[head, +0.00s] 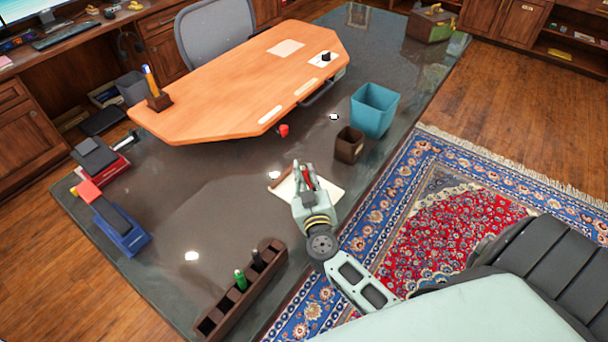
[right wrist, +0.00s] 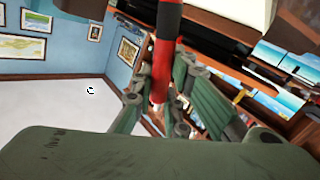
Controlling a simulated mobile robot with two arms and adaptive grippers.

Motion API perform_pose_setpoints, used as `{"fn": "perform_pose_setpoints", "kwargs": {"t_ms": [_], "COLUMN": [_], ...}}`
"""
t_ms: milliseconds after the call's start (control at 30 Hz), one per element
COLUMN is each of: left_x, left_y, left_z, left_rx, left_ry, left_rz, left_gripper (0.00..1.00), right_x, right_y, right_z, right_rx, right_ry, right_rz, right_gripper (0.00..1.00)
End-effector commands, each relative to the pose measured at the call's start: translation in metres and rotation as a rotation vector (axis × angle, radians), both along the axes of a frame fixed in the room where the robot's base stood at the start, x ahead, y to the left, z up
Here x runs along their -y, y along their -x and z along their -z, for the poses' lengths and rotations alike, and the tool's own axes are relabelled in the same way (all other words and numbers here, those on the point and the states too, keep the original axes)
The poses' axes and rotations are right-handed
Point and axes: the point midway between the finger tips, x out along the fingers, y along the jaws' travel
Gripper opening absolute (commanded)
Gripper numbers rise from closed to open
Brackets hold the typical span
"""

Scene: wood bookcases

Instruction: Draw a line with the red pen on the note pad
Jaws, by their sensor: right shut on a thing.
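My right gripper (head: 303,168) is shut on the red pen (head: 307,178) above the cream note pad (head: 328,193). The pad lies on the dark glossy desk, and the gripper covers part of it. In the right wrist view the red pen (right wrist: 163,62) stands between the green-grey fingers, with a black part at its upper end. A pale surface at the top of that view looks like the note pad (right wrist: 225,12). I cannot tell whether the pen touches the pad. My left gripper is not in view.
A small brown cup (head: 349,145) and a teal bin (head: 374,110) stand beyond the pad. A raised orange wooden board (head: 220,95) spans the back.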

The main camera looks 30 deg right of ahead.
Motion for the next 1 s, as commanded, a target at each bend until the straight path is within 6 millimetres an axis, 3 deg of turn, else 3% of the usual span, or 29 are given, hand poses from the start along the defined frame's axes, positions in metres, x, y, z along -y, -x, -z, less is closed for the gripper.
{"fn": "perform_pose_setpoints", "kwargs": {"t_ms": [1000], "left_x": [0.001], "left_y": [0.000], "left_z": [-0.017], "left_rx": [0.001], "left_ry": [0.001], "left_rz": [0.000], "left_gripper": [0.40], "right_x": [0.026], "right_y": [-0.009], "right_z": [-0.001], "right_rx": [-0.003], "right_ry": [0.001], "right_rz": [0.001], "right_gripper": [0.00]}}
